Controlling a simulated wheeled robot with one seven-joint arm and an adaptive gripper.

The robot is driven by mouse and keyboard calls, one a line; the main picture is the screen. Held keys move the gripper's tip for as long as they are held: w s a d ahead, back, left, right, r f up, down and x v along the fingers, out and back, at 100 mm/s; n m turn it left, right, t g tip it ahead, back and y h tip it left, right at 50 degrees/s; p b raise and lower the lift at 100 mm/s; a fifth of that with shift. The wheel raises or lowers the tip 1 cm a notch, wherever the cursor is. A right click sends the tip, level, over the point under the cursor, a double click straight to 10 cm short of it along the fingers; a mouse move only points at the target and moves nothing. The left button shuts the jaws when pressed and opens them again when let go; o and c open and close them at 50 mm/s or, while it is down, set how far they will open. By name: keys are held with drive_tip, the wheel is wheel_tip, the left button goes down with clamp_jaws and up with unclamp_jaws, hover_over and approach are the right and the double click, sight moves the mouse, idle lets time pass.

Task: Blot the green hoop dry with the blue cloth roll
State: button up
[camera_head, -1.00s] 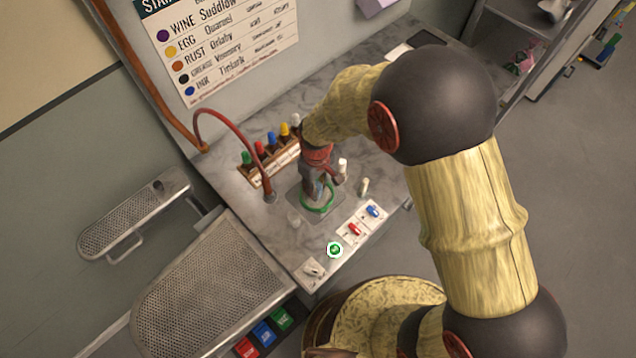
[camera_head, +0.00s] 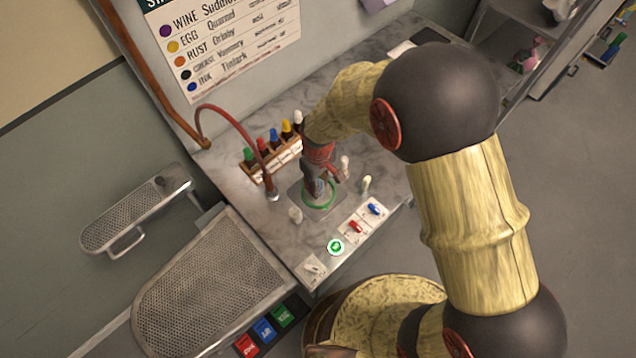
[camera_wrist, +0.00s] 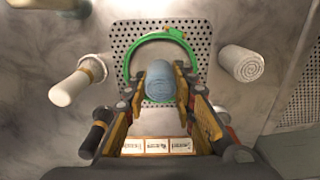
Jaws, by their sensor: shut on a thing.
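The green hoop (camera_wrist: 128,62) lies on a perforated plate set in the marble top; it also shows in the head view (camera_head: 320,208), partly covered by my gripper. The blue cloth roll (camera_wrist: 161,66) is held between the fingertips of my gripper (camera_wrist: 163,84), with its end over the inside of the hoop. I cannot tell whether the roll touches the hoop or plate. In the head view my gripper (camera_head: 317,190) points down over the hoop, and the blue roll cannot be made out there.
A rack of coloured-top bottles (camera_head: 275,158) and a red curved pipe (camera_head: 240,130) stand left of my gripper. Red and blue switches (camera_head: 364,220) are near the front edge.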

drive_tip(key=shift+f, duration=0.45)
idle(1.1)
drive_tip(key=shift+r, duration=0.1)
drive_tip(key=shift+r+p, duration=2.2)
drive_tip(key=shift+r, duration=1.25)
drive_tip(key=shift+f, duration=0.15)
drive_tip(key=shift+f+b, duration=1.9)
drive_tip(key=shift+f, duration=0.95)
drive_tip(key=shift+f, duration=0.5)
drive_tip(key=shift+r+p, duration=2.05)
drive_tip(key=shift+r, duration=1.45)
